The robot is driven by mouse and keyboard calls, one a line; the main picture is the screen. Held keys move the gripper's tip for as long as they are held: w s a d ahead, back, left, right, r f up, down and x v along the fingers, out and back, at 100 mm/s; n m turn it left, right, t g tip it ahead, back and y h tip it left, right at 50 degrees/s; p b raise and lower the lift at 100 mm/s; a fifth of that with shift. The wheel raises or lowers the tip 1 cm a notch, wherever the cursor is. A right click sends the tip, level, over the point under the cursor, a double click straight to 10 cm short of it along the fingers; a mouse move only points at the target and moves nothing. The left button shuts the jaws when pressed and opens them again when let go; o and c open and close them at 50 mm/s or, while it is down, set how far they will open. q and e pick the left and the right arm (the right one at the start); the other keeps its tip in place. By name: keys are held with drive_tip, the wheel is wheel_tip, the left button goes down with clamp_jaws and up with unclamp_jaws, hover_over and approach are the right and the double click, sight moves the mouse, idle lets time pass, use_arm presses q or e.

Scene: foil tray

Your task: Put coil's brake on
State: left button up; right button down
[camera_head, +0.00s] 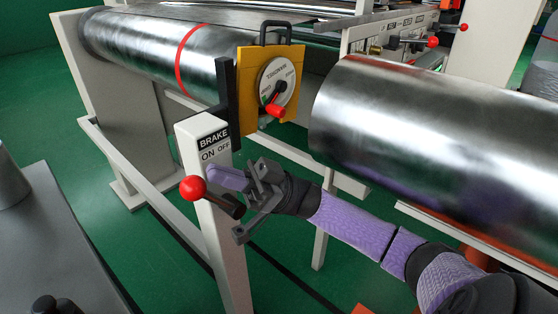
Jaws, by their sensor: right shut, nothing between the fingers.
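The brake post (217,240) is a white upright post with a black "BRAKE" label (213,138) and the words "ON OFF" below it. A brake lever with a red ball knob (193,188) crosses the post's front below the label. The ball lies at the left, on the "ON" side, and a dark end (231,206) lies at the right. My right gripper (215,174) is shut and empty, with its purple fingers in front of the post just above the lever. I cannot tell whether they touch it. A shiny metal coil (150,50) with a red band lies behind. My left gripper is out of view.
A yellow panel (248,60) with a round dial and red knob stands just behind the post. A large metal roll (430,120) fills the right, above my right arm. A white rail (140,190) runs left of the post. Green floor (110,225) shows between.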

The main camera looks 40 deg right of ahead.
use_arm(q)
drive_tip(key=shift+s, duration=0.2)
